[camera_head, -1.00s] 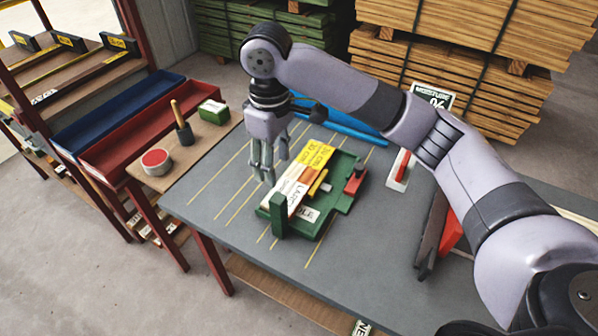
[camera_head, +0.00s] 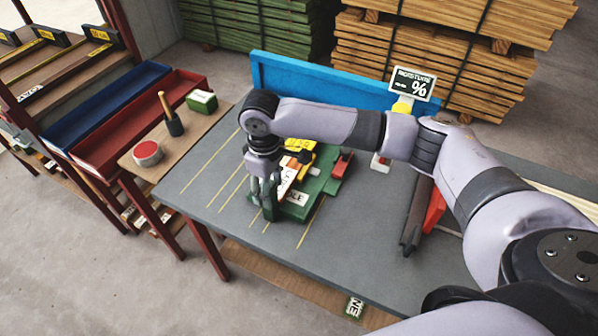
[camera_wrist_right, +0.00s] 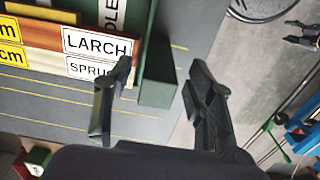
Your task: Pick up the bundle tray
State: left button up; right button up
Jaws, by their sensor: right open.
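The green bundle tray (camera_head: 322,187) lies on the grey table, partly hidden behind my right arm. It holds boards with yellow and white labels; the right wrist view shows a LARCH label (camera_wrist_right: 97,43). A green upright block (camera_wrist_right: 158,78) stands at the tray's near end. My right gripper (camera_head: 264,203) is open and points down at that end. In the right wrist view, its two fingers (camera_wrist_right: 161,68) appear on either side of the green block, with gaps left; contact cannot be seen. My left gripper is not in view.
A blue panel (camera_head: 320,92) stands along the table's back edge, with a moisture sign (camera_head: 412,84) near it. The table's left part (camera_head: 196,182) is clear.

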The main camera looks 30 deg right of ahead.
notch_tip(320, 180, down, 4)
jog(key=shift+d+r, duration=0.1)
jog(key=shift+r, duration=0.15)
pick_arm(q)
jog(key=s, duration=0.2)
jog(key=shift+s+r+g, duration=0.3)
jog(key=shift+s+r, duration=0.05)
pick_arm(e)
jog(key=c, duration=0.6)
grip_shut()
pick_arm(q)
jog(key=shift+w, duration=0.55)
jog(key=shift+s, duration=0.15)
pick_arm(e)
jog(key=shift+w+r, duration=0.1)
